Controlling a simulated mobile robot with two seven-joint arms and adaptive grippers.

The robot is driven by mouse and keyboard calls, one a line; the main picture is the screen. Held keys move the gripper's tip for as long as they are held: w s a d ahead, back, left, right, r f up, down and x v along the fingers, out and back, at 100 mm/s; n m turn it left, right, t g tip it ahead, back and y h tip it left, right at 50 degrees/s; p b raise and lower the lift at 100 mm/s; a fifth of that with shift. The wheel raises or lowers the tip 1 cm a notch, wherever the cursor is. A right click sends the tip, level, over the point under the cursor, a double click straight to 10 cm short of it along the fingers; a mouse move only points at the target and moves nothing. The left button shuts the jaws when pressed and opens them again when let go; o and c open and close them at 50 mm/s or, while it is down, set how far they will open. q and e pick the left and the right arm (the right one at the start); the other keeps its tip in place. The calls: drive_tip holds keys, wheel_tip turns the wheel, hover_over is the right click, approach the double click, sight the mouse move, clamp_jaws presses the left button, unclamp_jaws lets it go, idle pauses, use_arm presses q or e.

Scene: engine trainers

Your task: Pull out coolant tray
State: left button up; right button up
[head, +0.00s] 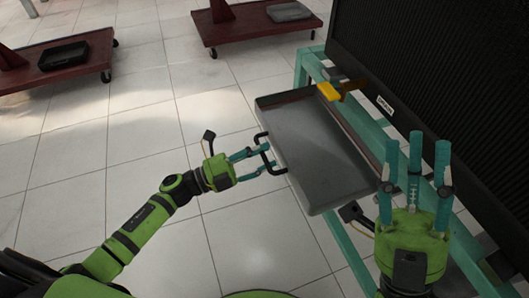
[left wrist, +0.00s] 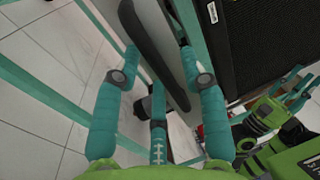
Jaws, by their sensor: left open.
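The coolant tray (head: 318,150) is a shallow grey tray, sticking out to the left from a teal stand (head: 362,125). A black loop handle (head: 264,150) is on its near left side. My left gripper (head: 262,158) is open at this handle, its fingers around the bar. In the left wrist view the dark handle (left wrist: 153,38) runs between the two spread fingers (left wrist: 160,50); firm contact cannot be told. My right gripper (head: 416,150) is open and empty, fingers pointing up, to the right of the tray's near corner.
A large black radiator panel (head: 440,65) with a white label stands behind the stand. A yellow part (head: 328,91) sits above the tray's far right edge. Two dark red wheeled carts (head: 80,72) (head: 255,30) stand at the back. The tiled floor (head: 245,235) left of the tray is clear.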

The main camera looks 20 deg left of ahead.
use_arm(q)
drive_tip(key=v, duration=1.1)
